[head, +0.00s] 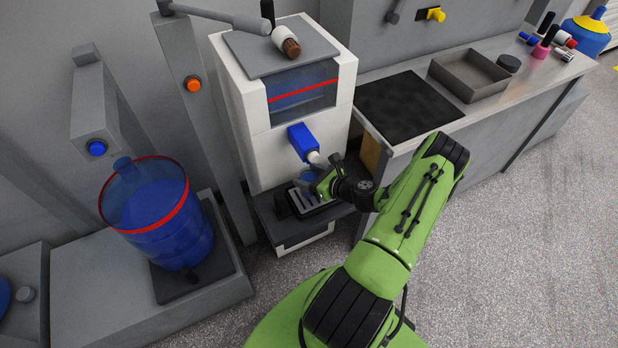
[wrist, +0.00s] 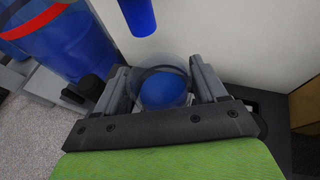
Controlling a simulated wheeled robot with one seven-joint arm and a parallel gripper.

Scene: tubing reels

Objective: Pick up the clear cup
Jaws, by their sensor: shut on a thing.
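The clear cup (wrist: 162,70) is between my gripper's fingers in the wrist view, with blue liquid showing inside it. My gripper (wrist: 163,84) is shut on the cup, one finger against each side. In the head view my gripper (head: 322,186) is at the dispenser's front, just above the drip tray and below the blue tap. The cup shows there only as a small bluish patch (head: 305,178), mostly hidden by the gripper. I cannot tell whether the cup touches the tray.
The white dispenser (head: 238,120) has a blue tap (head: 302,140) over a slotted drip tray (head: 300,203). A large blue container with a red band (head: 160,215) stands at the left. A counter with a black mat (head: 405,105) and a grey tray (head: 470,75) is at the right.

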